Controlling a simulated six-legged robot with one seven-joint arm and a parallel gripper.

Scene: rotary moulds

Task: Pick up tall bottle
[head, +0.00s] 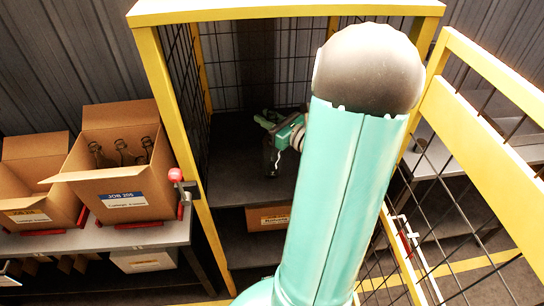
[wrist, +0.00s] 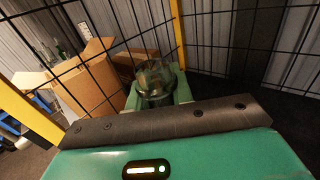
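The tall bottle (wrist: 155,80) is dark, clear glass. In the wrist view it sits between the two green fingers of my gripper (wrist: 158,92), with a finger against each side. In the head view the bottle (head: 270,158) shows as a dark shape below my gripper (head: 272,128), inside the yellow-framed cage, over the dark shelf (head: 232,185). My gripper appears shut on it. My arm hides part of the cage to the right. I cannot tell whether the bottle's base touches the shelf.
Black mesh walls and yellow posts (head: 168,130) enclose the shelf. A cardboard box (head: 105,175) with several glass bottles stands on the bench outside at left, beside another open box (head: 35,185). A red-knobbed lever (head: 176,176) is near the left post. A box (head: 268,217) sits below the shelf.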

